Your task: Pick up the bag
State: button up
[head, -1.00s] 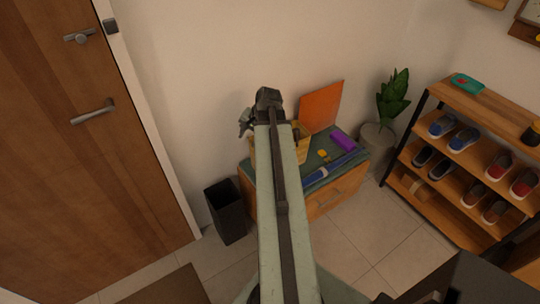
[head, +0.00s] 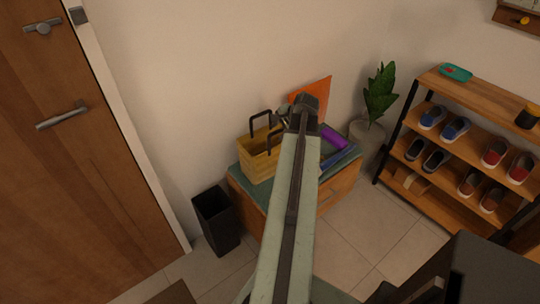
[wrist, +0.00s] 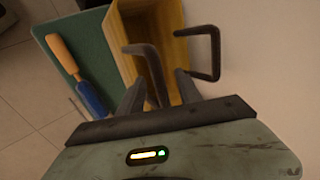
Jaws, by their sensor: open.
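The bag (head: 258,163) is a yellow, open-topped box shape with two dark loop handles, standing on the left part of a green-topped bench. It also shows at the top of the wrist view (wrist: 183,50). My gripper (head: 284,115) is just right of the bag's handles in the head view, partly hidden by my arm. In the wrist view my gripper (wrist: 160,90) is open, its two fingers pointing at the bag. One handle (wrist: 152,62) appears in line with the gap between the fingers; I cannot tell whether they touch it.
The bench (head: 243,186) also holds a purple item (head: 333,139), an upright orange panel (head: 311,93) and a long orange-and-blue item (wrist: 75,75). A wall stands behind. A dark bin (head: 216,220), a potted plant (head: 380,95) and a shoe rack (head: 455,90) stand nearby.

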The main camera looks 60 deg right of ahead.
jog(key=b+x, duration=0.2)
jog(key=x, duration=0.2)
jog(key=shift+a+f+b, duration=0.1)
jog(key=shift+f+b, duration=0.1)
jog(key=shift+b, duration=0.2)
jog(key=shift+r, duration=0.2)
grip_shut()
